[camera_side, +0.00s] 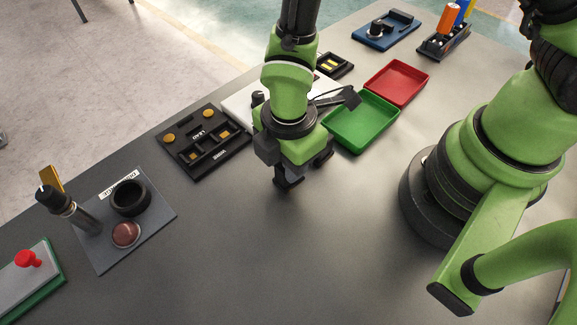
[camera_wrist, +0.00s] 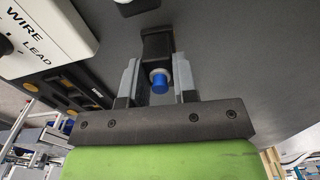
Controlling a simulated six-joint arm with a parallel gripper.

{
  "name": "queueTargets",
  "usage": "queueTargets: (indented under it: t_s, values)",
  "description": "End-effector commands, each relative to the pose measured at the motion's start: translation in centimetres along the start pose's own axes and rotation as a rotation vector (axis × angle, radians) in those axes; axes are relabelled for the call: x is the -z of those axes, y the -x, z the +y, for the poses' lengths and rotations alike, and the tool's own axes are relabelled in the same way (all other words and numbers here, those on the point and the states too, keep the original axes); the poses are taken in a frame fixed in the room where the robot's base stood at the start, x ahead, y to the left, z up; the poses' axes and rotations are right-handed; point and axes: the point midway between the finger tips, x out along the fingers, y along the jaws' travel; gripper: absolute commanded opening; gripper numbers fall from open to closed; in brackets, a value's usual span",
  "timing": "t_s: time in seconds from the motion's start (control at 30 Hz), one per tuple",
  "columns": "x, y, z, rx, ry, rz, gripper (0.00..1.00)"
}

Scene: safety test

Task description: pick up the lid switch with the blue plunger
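The lid switch (camera_wrist: 157,43) is a black block with a blue plunger (camera_wrist: 159,83) facing the wrist camera. In the wrist view it sits between the two grey fingers of my gripper (camera_wrist: 156,76), which lie close along both its sides and look shut on it. In the side view my gripper (camera_side: 287,172) points down over the front middle of the table, with a dark block at its fingers. The blue plunger is hidden there. I cannot tell whether the switch touches the table.
A black panel (camera_side: 236,156) with yellow parts lies left of my gripper. A green tray (camera_side: 362,122) and a red tray (camera_side: 397,82) stand to the right behind it. A grey plate (camera_side: 160,214) with a ring and a red dome is at left. The front middle of the table is clear.

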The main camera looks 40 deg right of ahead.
Motion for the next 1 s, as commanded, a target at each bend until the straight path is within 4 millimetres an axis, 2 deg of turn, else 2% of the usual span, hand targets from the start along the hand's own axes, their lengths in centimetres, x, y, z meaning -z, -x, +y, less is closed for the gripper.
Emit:
queueTargets:
  t_s: [0.17, 0.8, 1.0]
  values:
    - [0.0, 0.5, 0.0, -0.002, 0.0, 0.001, 0.02]
    - [0.0, 5.8, 0.0, -0.002, 0.0, 0.001, 0.02]
    - [0.0, 6.5, 0.0, 0.0, 0.0, 0.0, 0.02]
